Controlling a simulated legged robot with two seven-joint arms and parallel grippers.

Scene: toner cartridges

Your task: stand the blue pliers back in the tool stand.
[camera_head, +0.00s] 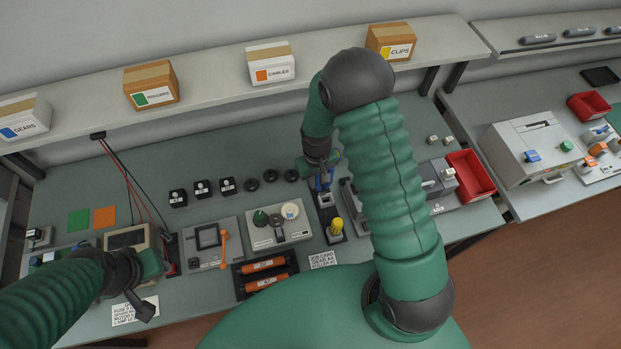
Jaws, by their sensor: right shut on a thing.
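The blue pliers (325,182) show as small blue handles just below my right gripper (321,168), which is shut on them. The pliers are at the far end of the dark tool stand (331,212). I cannot tell whether they are in its slot or just above it, as the gripper covers part of them. A yellow-handled tool (336,227) stands at the near end of the stand. My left gripper (143,303) is low at the left, in front of a beige device. Its fingers are too dark and small to read.
A grey panel with knobs (275,226) stands left of the stand, and a black tray with orange cartridges (265,274) lies nearer. A red bin (470,176) is at the right. Black blocks (203,188) and round pieces line the back. Boxes stand on the shelf above.

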